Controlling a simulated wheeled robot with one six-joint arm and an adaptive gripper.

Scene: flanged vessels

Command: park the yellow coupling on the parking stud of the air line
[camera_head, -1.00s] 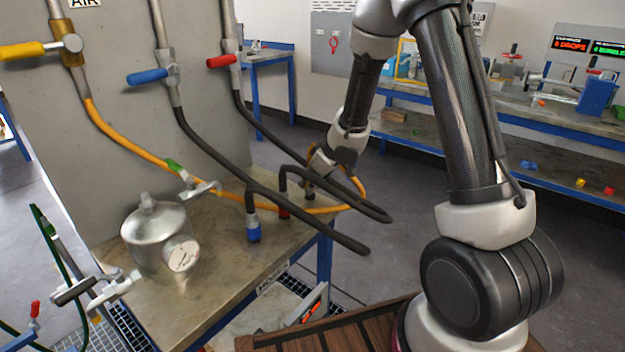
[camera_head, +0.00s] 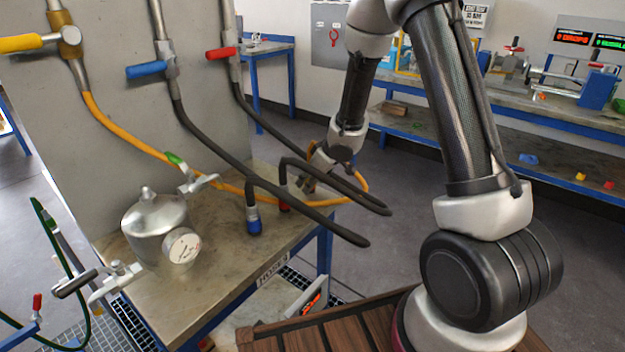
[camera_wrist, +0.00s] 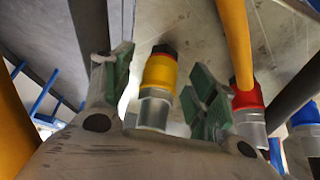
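The yellow coupling (camera_wrist: 159,78) shows in the wrist view with a black end at its top and a bare metal collar below. It stands between the two green-padded fingers of my gripper (camera_wrist: 162,92), with a visible gap on each side. The gripper looks open. In the head view my gripper (camera_head: 306,184) is low over the bench's right edge, beside the hanging black hoses; the yellow coupling cannot be made out there. The orange air hose (camera_head: 130,143) runs from the yellow-handled valve (camera_head: 68,42) and loops around by my gripper. I cannot pick out the parking stud.
A blue coupling (camera_head: 254,222) and a red coupling (camera_head: 284,206) stand left of my gripper; in the wrist view they are to its right. Black hoses (camera_head: 330,229) cross close by. A metal vessel with a gauge (camera_head: 181,246) stands on the bench (camera_head: 215,284).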

